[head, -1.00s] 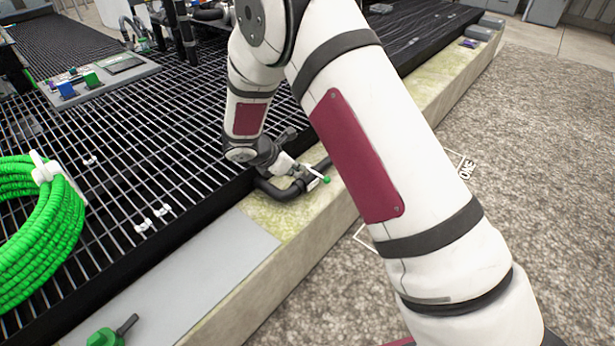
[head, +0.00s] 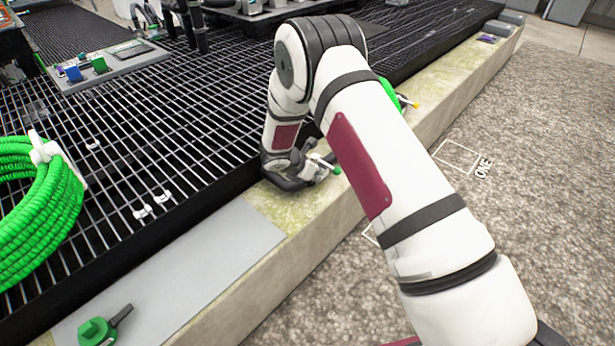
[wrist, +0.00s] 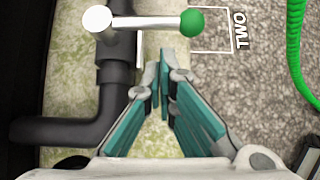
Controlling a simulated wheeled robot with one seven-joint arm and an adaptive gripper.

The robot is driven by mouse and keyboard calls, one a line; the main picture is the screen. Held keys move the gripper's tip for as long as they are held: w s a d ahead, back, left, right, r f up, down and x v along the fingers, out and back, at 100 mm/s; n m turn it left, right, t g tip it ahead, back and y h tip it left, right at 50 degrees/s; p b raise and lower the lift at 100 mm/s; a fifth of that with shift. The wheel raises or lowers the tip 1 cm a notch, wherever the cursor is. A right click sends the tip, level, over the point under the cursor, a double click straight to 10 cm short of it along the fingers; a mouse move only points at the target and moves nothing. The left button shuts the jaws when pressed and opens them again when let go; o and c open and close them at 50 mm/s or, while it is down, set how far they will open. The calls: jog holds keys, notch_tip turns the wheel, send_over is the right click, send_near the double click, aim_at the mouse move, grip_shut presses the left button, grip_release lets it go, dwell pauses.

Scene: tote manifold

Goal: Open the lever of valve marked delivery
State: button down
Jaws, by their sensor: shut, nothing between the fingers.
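In the wrist view a valve shows on a dark pipe (wrist: 114,70). Its white lever (wrist: 145,21) runs sideways from a round hub on the left to a green knob (wrist: 192,22) on the right, across the pipe. My gripper (wrist: 162,88) is shut and empty, its teal fingers just below the lever and right of the pipe, with no clear contact. In the head view the green knob (head: 337,170) shows beside my wrist on the ledge; my fingers cannot be made out there. No delivery marking is readable.
The stone ledge (head: 270,205) borders a black grating (head: 130,130). A green hose (wrist: 297,60) hangs at right in the wrist view. Gravel (head: 470,240) lies beyond the ledge.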

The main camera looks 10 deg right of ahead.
aim_at(326, 164)
jog(key=shift+w+d+f, duration=0.15)
jog(key=shift+w+d, duration=0.5)
jog(key=shift+d, duration=0.2)
